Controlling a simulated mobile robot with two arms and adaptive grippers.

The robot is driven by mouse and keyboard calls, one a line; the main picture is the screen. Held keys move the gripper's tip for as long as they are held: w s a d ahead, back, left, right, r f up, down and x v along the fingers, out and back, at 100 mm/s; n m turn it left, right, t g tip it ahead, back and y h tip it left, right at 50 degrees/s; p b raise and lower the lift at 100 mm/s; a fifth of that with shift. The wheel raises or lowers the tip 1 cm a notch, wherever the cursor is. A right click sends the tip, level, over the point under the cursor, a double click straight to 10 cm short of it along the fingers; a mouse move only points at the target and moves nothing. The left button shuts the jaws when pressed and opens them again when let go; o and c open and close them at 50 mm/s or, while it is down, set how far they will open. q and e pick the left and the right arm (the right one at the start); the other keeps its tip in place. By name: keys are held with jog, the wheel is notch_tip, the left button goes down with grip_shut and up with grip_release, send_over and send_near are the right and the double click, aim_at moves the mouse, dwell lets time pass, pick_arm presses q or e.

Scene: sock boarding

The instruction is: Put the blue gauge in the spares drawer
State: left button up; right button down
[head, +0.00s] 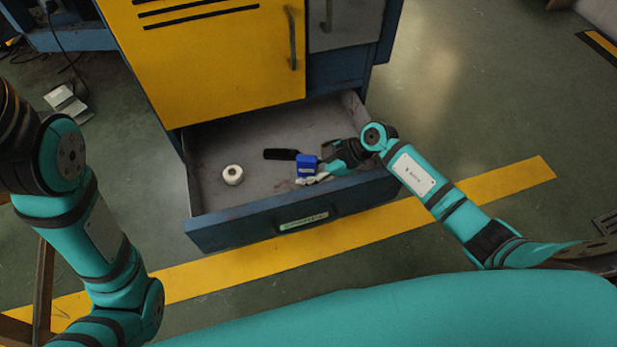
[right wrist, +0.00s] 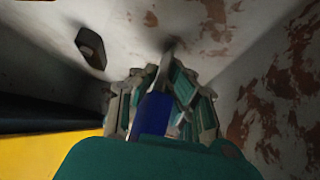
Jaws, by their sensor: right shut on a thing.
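The blue gauge (head: 306,164) shows as a small blue block inside the outline of the open drawer (head: 258,228). My right gripper (head: 326,163) reaches in from the right and is shut on the gauge. In the right wrist view the gauge (right wrist: 152,114) sits between the fingers of the gripper (right wrist: 160,100). I cannot tell whether the gauge touches the drawer floor. The drawer has a label on its front, too small to read. My left arm is at the left, but its gripper is out of view.
A white roll (head: 233,174) lies in the drawer at the left. A black flat piece (head: 281,154) is left of the gauge, and something whitish (head: 312,180) is just below it. The yellow cabinet door (head: 215,60) stands above the drawer's back. Drawer floor between roll and gauge is clear.

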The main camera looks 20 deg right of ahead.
jog(key=c, duration=1.9)
grip_release()
jog(key=shift+f, duration=0.1)
jog(key=o, duration=0.5)
